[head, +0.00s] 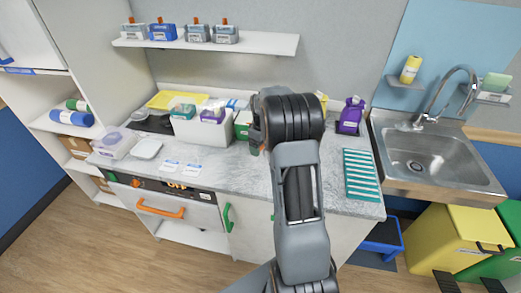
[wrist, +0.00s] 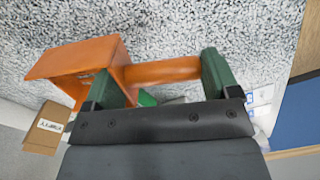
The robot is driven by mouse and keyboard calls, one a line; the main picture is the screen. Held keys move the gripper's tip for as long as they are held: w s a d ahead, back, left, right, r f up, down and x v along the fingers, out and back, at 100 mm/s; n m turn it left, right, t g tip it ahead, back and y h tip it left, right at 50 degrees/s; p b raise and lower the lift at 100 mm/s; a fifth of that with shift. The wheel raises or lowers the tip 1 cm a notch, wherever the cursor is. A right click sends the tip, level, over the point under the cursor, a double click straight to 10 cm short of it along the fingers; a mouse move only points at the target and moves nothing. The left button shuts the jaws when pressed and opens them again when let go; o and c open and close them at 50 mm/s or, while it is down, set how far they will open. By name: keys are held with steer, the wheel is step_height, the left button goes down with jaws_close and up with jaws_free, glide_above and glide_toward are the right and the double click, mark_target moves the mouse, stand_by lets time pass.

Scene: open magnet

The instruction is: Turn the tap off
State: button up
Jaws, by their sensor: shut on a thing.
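The tap (head: 441,92) is a curved grey metal spout at the back of the steel sink (head: 432,158), on the right in the head view. I cannot make out running water or how its lever stands. My gripper (wrist: 160,76) is shut on an orange piece (wrist: 162,72), with its bar between the green finger pads in the wrist view. A wider orange part (wrist: 78,60) of it sticks out to the left. In the head view my arm largely hides the gripper, over the counter and well left of the tap.
The speckled counter (head: 250,185) holds a white bin (head: 200,132), a purple bottle (head: 350,116) and a teal rack (head: 361,174) near the sink. A yellow bin (head: 445,235) stands below the sink. A shelf (head: 262,43) hangs above.

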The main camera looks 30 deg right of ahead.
steer(key=shift+w+a+f, duration=0.15)
steer(key=shift+w+f, duration=0.15)
steer(key=shift+f, duration=0.15)
steer(key=shift+f+p, duration=0.3)
steer(key=shift+f, duration=1.25)
steer(key=shift+f, duration=0.1)
steer(key=o, duration=0.5)
steer(key=shift+f, duration=0.1)
steer(key=shift+c, duration=0.2)
steer(key=o, duration=0.3)
steer(key=shift+o, duration=0.2)
